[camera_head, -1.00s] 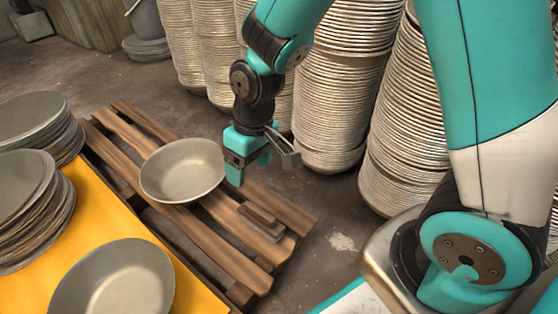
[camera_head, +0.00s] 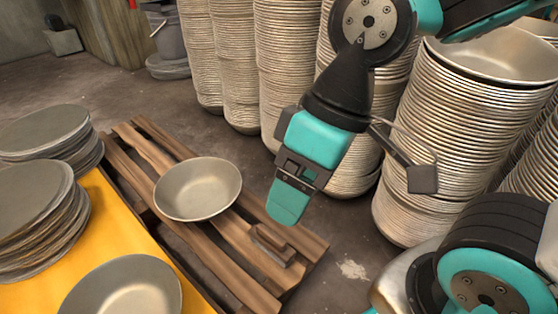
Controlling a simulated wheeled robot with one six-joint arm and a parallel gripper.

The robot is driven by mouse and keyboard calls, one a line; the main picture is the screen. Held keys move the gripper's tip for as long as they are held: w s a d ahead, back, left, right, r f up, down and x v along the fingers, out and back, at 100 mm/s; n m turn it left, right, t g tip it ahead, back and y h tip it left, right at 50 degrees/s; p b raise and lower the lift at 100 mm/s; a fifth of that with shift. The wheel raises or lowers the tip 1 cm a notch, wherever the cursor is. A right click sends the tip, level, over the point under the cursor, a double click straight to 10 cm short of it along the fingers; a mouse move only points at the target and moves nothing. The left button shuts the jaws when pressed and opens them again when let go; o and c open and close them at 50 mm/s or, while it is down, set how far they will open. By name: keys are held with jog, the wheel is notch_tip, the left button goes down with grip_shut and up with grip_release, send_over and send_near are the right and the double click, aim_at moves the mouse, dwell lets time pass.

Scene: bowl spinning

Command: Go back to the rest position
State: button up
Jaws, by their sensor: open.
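My gripper (camera_head: 290,200) hangs above the right part of the pallet, to the right of a metal bowl. It is open and empty, seen partly from the side, so one teal finger hides the other. The metal bowl (camera_head: 198,189) sits upright on the wooden pallet (camera_head: 225,268), apart from my gripper. Another metal bowl (camera_head: 125,290) stands on the yellow surface (camera_head: 110,220) at the front left, cut off by the lower edge of the picture.
Tall stacks of bowls (camera_head: 285,70) stand behind and to the right of my arm, close to it. Stacks of grey plates (camera_head: 40,210) stand at the left. A grey bucket (camera_head: 168,35) is at the back. Bare floor (camera_head: 110,75) lies between them.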

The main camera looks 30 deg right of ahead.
notch_tip(320, 180, up, 51)
jog(key=p, duration=5.1)
